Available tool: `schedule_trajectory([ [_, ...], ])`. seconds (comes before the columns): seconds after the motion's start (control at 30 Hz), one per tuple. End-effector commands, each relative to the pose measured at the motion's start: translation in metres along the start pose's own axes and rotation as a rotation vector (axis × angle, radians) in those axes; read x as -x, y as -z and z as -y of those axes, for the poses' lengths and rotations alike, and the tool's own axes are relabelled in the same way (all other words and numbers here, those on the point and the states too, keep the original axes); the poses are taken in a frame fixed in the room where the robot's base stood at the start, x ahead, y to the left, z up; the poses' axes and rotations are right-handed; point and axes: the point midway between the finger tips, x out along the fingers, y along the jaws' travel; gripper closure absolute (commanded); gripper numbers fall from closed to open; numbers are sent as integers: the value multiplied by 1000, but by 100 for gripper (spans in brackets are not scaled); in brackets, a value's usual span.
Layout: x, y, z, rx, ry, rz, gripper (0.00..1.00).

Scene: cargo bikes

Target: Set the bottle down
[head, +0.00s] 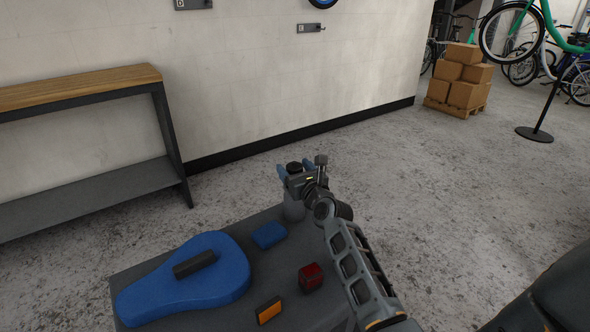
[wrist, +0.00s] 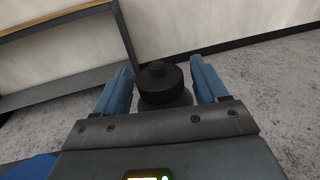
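The bottle has a black cap (wrist: 158,84) and a greyish body (head: 293,210). It is upright at the far right corner of the grey table (head: 230,240). My gripper (head: 294,169) is around its upper part, with one blue finger on each side. The wrist and fingers hide part of the bottle. I cannot tell whether its base touches the tabletop.
On the table are a blue saddle-shaped piece (head: 190,285) with a dark bar on it, a blue block (head: 269,235), a red item (head: 310,277) and an orange-and-black block (head: 268,310). A wood-topped bench (head: 80,85) stands along the wall. Boxes (head: 461,75) are far back.

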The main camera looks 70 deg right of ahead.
Motion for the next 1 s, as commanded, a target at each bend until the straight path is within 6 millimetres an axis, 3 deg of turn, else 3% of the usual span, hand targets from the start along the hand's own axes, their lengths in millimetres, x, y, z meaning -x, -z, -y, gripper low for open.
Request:
schedule_trajectory([
  [0.43,6,-3,0,-1,0,-2,21],
  [1.0,105,-2,0,-1,0,-1,21],
])
